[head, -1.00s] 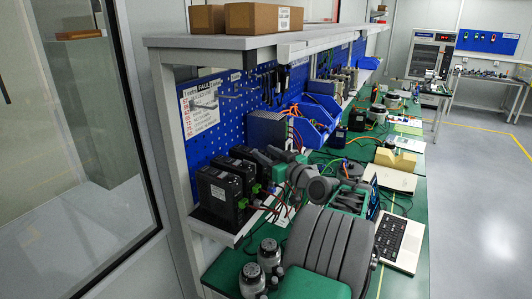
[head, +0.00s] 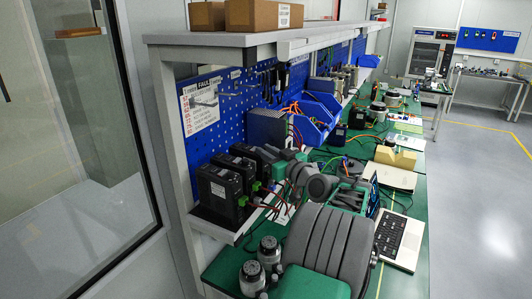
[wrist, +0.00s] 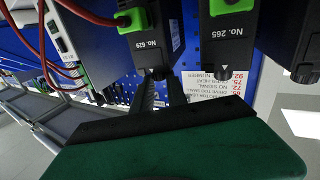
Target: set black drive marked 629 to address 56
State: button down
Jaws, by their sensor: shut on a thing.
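The black drive marked 629 (wrist: 150,42) shows its label, a green connector and a dark knob (wrist: 158,73) at its end in the wrist view. My gripper (wrist: 163,88) has its fingertips at this knob and is shut on it; the fingers partly cover it, so its pointer setting cannot be read. In the head view the drive (head: 250,153) appears to be the farthest of three black drives on a small shelf, and my gripper (head: 272,155) reaches its front.
A drive marked 265 (wrist: 230,40) stands close beside it, its knob free. A grey unit with red wires (head: 268,126) is on the other side. A fault sheet (head: 199,105) hangs on the blue pegboard. A laptop (head: 393,240) lies on the green bench.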

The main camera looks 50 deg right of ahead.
jog(key=shift+a+m+h+b, duration=0.1)
jog(key=shift+m+h+b, duration=0.2)
jog(key=shift+b, duration=0.05)
jog(key=m+h+b, duration=0.1)
jog(key=m+g+h+b, duration=0.1)
jog(key=h, duration=0.1)
jog(key=shift+w+a+h, duration=0.15)
jog(key=shift+a+h, duration=0.15)
jog(key=shift+a, duration=0.1)
jog(key=shift+w+a+m+g+h+b, duration=0.15)
jog(key=shift+m+g+h+b, duration=0.75)
jog(key=shift+h, duration=0.3)
jog(key=shift+m+g+h, duration=0.5)
jog(key=shift+m+h, duration=0.2)
jog(key=shift+h, duration=0.1)
jog(key=c, duration=1.3)
grip_release()
